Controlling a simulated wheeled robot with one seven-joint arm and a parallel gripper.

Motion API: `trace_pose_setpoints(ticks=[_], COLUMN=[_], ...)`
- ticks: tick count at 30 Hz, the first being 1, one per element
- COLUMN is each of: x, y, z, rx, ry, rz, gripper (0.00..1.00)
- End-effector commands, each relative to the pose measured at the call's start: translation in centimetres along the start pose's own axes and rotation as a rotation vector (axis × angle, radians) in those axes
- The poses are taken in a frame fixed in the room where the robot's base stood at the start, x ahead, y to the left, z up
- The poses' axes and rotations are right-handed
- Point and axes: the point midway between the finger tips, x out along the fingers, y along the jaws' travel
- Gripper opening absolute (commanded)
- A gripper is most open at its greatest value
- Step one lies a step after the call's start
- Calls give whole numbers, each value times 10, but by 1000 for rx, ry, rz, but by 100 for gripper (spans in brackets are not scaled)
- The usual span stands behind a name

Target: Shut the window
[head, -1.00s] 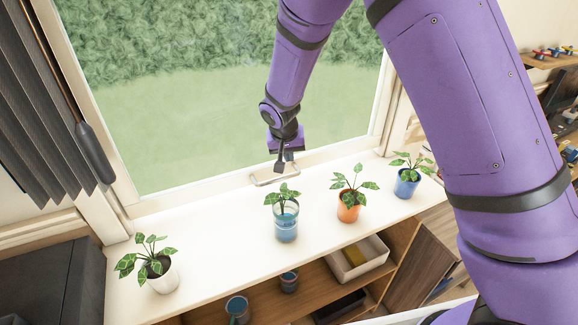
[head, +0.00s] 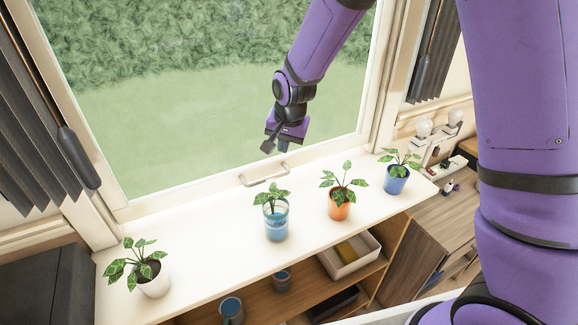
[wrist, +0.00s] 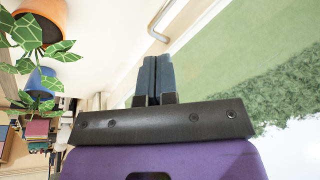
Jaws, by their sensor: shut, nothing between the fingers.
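The window (head: 215,100) has a pale frame and a large pane with a hedge and grass behind it. Its bottom rail (head: 185,205) appears to lie down along the sill, with no clear gap showing. A metal bar handle (head: 265,174) is on that rail; it also shows in the wrist view (wrist: 157,25), beyond the fingertips. My gripper (head: 285,147) is in front of the pane, a little above the handle and apart from it. In the wrist view its two fingers (wrist: 154,62) are together with nothing between them.
The white sill (head: 205,245) holds potted plants: a white pot (head: 153,283), a blue glass (head: 276,224), an orange pot (head: 339,208) and a blue pot (head: 396,182). Dark blinds (head: 30,110) hang at left. Shelves below hold a white bin (head: 350,260).

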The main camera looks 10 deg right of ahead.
Motion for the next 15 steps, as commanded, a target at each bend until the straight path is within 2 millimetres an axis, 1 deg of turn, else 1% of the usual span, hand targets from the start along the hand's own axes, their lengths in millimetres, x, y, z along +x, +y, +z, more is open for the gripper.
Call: trace_pose_setpoints(ticks=[1, 9, 15], x=[-1, -8, -14], y=[8, 34, 51], z=[-2, -4, -6], rx=[62, 380, 556], ry=[-6, -7, 14], rz=[-28, -168, -224], gripper=[0, 0, 0])
